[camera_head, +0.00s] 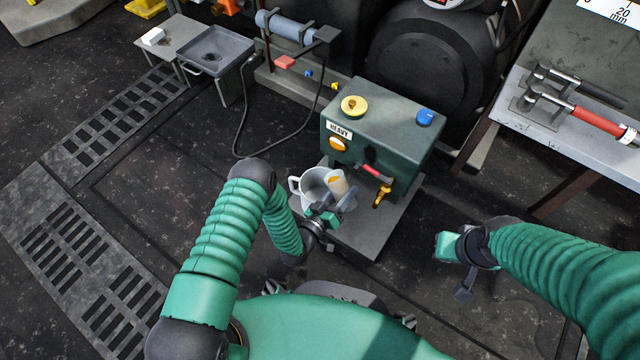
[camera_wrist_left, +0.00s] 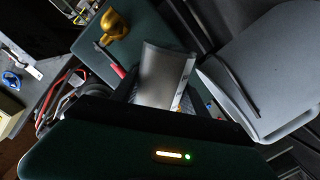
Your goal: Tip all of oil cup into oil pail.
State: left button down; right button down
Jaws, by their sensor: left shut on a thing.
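The oil cup (camera_head: 338,190) is a small pale cup with amber showing at its top in the head view. My left gripper (camera_head: 328,212) is shut on it, and the cup shows as a grey cylinder in the left wrist view (camera_wrist_left: 165,75). The oil pail (camera_head: 309,184) is a pale grey open vessel with a handle on its left. The cup is beside the pail's right rim and overlaps it in the head view; I cannot tell whether they touch. The pail (camera_wrist_left: 262,70) fills the right of the wrist view. My right gripper (camera_head: 455,262) is away to the right, holding nothing visible.
A green box (camera_head: 395,125) labelled HEAVY, with a brass tap (camera_head: 382,196) and red lever, stands just behind the cup on a grey plate (camera_head: 365,238). A bench (camera_head: 600,125) with hammer-like tools is at the right. Grated floor lies to the left.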

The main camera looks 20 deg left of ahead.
pick_arm(q)
jog(key=shift+a+r+n, duration=0.1)
jog(key=shift+r+n, duration=0.45)
jog(key=shift+n, duration=0.35)
dwell(0.3)
jog(key=shift+d+f+n+g+b, duration=0.15)
jog(key=shift+f+n+b, duration=0.1)
jog(key=shift+n, duration=0.35)
jog(key=shift+d+f+n+g+b, duration=0.15)
jog(key=shift+n+b, duration=0.1)
jog(key=shift+n, duration=0.35)
dwell(0.7)
jog(key=shift+a+f+n+h+b, duration=0.1)
jog(key=shift+f+n+h+b, duration=0.1)
jog(key=shift+n+b, duration=0.25)
jog(key=shift+a+f+n+h+b, duration=0.1)
jog(key=shift+n+h+b, duration=0.15)
jog(key=shift+n, duration=0.4)
dwell(0.8)
jog(key=shift+w+a+r+n, duration=0.25)
jog(key=shift+a+r+n, duration=0.25)
jog(key=shift+r+n, duration=0.15)
dwell(0.9)
jog(key=shift+w+a+f+n+g+h, duration=0.15)
jog(key=shift+f+n+g+h, duration=0.15)
jog(key=shift+n, duration=0.45)
dwell(0.6)
